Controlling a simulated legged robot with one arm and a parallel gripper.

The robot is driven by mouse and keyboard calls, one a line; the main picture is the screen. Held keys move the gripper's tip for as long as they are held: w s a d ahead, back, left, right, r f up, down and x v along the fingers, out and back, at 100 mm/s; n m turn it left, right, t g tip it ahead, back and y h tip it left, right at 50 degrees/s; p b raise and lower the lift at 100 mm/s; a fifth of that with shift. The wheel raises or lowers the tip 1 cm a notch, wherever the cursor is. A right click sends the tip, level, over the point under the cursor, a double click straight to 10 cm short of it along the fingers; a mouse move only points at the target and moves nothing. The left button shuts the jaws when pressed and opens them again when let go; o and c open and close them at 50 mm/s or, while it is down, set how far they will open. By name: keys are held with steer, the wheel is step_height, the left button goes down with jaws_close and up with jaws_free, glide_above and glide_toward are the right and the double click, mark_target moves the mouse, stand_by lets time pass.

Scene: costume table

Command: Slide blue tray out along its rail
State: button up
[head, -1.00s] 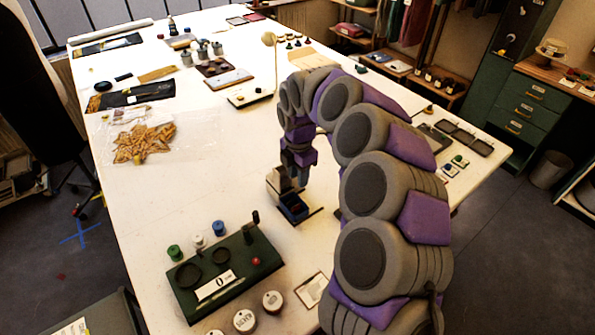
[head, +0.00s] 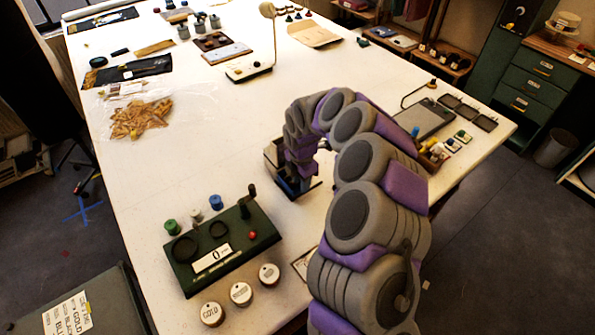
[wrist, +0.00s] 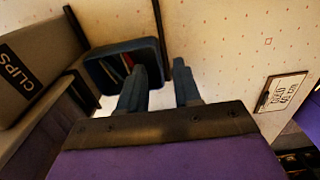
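The small blue tray (head: 290,188) sits at the foot of a grey-brown box on the white table, partly hidden by my gripper in the head view. In the wrist view the blue tray (wrist: 98,68) has thin coloured pieces inside. A dark strip (wrist: 157,18), perhaps the rail, runs up the picture near the tray. My gripper (wrist: 168,75) is open, with a gap between its fingers. The left finger overlaps the tray's right side and the right finger is outside it. I cannot tell whether either touches the tray wall. My gripper (head: 303,176) is low over the tray.
The box (wrist: 40,65) marked CLIPS stands left of the tray. A green device (head: 222,250) with a crank is at the front left, with labelled round tins (head: 240,293) before it. A written card (wrist: 283,92) lies right of my gripper. The table between is clear.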

steer(key=shift+d+f, duration=0.25)
steer(key=shift+f, duration=0.9)
steer(key=shift+a+f, duration=0.1)
steer(key=shift+a, duration=0.6)
steer(key=shift+d, duration=0.55)
steer(key=c, duration=0.6)
jaws_close()
steer(key=shift+a, duration=0.2)
